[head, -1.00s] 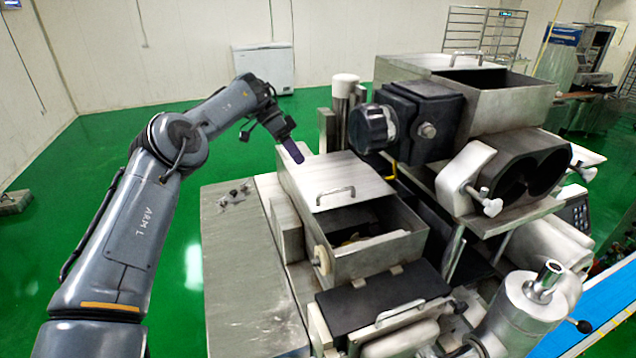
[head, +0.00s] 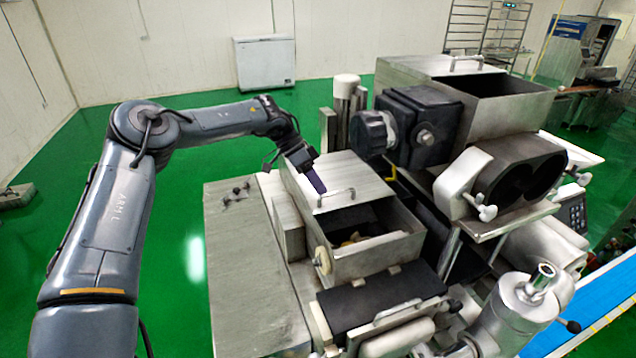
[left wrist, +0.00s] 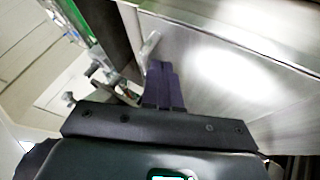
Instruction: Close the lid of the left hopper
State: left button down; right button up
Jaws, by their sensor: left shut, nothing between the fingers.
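The left hopper (head: 378,262) is a metal box in the middle of the head view. Its flat metal lid (head: 345,172) covers the rear part, and the front part is open, with some pale matter inside. A bar handle (head: 337,192) sits near the lid's front edge. My left gripper (head: 319,189) is shut and empty, with its dark purple fingers pointing down at the left end of the handle. In the left wrist view the fingers (left wrist: 162,72) appear close to the handle (left wrist: 148,46) on the lid (left wrist: 215,62); I cannot tell whether they touch. My right gripper is not in view.
A second hopper (head: 506,106) stands higher at the back right, its top partly open. A black block with a knob (head: 375,133) juts out beside the left hopper's lid. A flat metal surface (head: 245,265) lies left of the hopper, mostly clear.

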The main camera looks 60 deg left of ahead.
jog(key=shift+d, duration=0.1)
pick_arm(q)
jog(key=shift+d, duration=0.2)
jog(key=s+d+b, duration=0.1)
jog(key=s+d, duration=0.1)
jog(key=d, duration=1.3)
jog(key=shift+s+b, duration=0.35)
jog(key=shift+b, duration=0.05)
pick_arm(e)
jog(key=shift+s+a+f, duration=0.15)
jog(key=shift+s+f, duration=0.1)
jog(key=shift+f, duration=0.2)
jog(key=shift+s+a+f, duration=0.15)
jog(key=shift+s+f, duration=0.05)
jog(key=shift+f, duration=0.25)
pick_arm(q)
jog(key=shift+a+r, duration=0.1)
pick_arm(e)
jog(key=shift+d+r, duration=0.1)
